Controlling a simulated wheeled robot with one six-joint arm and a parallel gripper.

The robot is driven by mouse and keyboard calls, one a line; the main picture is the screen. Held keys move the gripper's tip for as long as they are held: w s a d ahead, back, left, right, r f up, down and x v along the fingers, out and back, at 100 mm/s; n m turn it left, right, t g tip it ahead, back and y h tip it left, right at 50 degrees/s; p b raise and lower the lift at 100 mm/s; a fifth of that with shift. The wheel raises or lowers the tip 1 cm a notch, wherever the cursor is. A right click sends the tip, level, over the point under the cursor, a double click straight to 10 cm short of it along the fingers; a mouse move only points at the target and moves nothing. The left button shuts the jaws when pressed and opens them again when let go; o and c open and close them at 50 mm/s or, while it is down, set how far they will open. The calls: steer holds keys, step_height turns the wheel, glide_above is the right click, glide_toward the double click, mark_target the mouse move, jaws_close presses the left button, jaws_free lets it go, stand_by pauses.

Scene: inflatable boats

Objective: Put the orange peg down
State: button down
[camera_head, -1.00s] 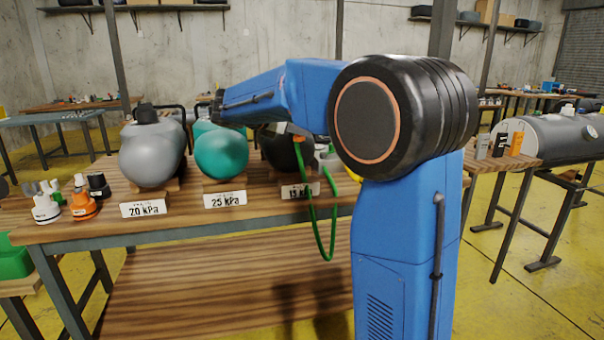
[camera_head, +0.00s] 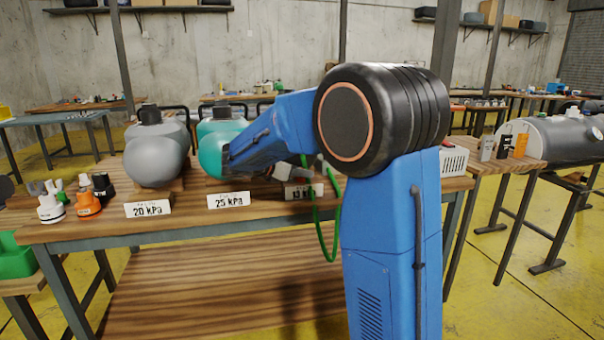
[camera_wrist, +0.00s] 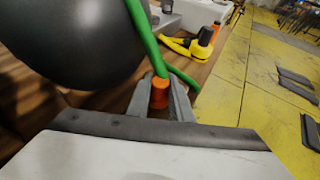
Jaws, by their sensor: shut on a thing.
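In the wrist view, my gripper (camera_wrist: 161,84) is shut on the orange peg (camera_wrist: 159,95), which shows between its two grey fingers. A green hose (camera_wrist: 146,38) comes down from the top to the peg, and another stretch runs off to its right. I cannot tell how the hose joins the peg. The dark round end of a boat tube (camera_wrist: 72,40) is close to the left, and the wooden table is below.
A yellow tool with a black cap (camera_wrist: 200,42) lies beyond the peg. In the head view a grey tube (camera_head: 152,160), a teal tube (camera_head: 213,152) and label cards (camera_head: 149,209) stand on the table (camera_head: 110,225). Small valves (camera_head: 87,204) crowd the left end.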

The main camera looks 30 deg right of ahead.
steer(key=shift+f, duration=0.1)
steer(key=c, duration=1.6)
jaws_free()
